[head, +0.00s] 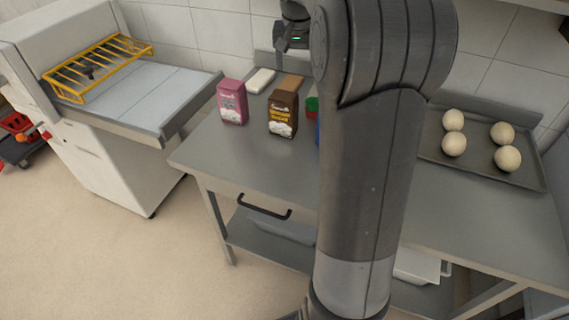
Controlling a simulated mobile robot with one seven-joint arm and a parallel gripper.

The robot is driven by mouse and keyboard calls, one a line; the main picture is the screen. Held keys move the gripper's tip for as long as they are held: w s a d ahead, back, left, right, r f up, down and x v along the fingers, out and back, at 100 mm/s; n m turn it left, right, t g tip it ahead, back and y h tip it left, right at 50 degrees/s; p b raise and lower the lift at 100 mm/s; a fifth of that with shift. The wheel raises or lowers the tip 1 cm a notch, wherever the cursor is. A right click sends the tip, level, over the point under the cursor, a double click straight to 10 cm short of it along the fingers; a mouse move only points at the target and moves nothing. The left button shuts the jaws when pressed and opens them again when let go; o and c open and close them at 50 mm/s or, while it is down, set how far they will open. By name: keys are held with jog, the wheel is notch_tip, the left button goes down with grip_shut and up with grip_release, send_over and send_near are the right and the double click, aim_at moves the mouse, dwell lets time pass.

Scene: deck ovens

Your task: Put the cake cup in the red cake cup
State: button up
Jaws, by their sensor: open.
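A small red item (311,115) with a green item (312,102) at its top shows on the steel table, just left of my arm. A sliver of something blue (317,134) shows in front of them. My arm hides most of all three, so I cannot tell which are cake cups or whether one sits inside another. My gripper (291,48) is open above the back of the table, near the tiled wall, and looks empty.
A pink carton (232,102) and a brown carton (283,114) stand left of the cups. A white block (261,80) and a tan block (290,84) lie behind. A dark tray (478,166) holds several dough balls at right. The table's front left is clear.

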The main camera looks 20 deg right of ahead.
jog(key=s+a+r+n+t, duration=0.1)
jog(key=s+a+r+n, duration=0.15)
jog(key=s+a, duration=0.5)
jog(key=s+a+f+n, duration=0.1)
jog(key=s+a+f, duration=0.1)
jog(key=s, duration=0.5)
jog(key=s+a+f+n+t, duration=0.1)
jog(key=s+a, duration=0.3)
jog(key=s, duration=0.4)
jog(key=s+a+f+n+t+y, duration=0.1)
jog(key=s+a+f, duration=0.1)
jog(key=s, duration=0.6)
jog(key=shift+s+a+f, duration=0.2)
jog(key=shift+a+f, duration=0.2)
jog(key=shift+a, duration=0.2)
jog(key=shift+n, duration=0.25)
